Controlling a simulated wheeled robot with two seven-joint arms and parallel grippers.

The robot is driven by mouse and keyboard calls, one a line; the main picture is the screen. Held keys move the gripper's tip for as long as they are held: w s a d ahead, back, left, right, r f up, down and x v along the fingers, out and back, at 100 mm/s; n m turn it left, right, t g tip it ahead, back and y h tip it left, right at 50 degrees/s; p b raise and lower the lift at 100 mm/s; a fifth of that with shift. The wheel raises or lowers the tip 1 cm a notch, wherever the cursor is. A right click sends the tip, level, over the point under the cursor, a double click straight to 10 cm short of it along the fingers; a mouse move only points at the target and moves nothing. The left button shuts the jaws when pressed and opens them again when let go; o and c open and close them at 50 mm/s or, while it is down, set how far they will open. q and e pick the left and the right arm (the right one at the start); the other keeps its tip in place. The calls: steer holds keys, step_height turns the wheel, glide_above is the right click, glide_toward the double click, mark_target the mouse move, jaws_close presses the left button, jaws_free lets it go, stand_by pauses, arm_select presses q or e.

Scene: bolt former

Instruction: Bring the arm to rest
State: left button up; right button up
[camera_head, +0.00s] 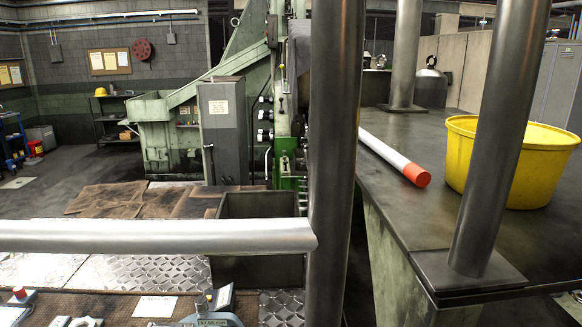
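Neither of my grippers shows in the camera_head view, and I cannot make out either of my arms with certainty. The task names no object. A white bar with a red end (397,159) lies on the dark bench top (420,232) on the right. A yellow tub (510,165) stands on the same bench, partly hidden behind a metal post.
Dark metal posts (336,150) (497,140) rise in front. A silver horizontal bar (150,236) crosses the left side. Behind it stand an open grey bin (258,205) and a green machine (163,140). Small items lie along the bottom left edge.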

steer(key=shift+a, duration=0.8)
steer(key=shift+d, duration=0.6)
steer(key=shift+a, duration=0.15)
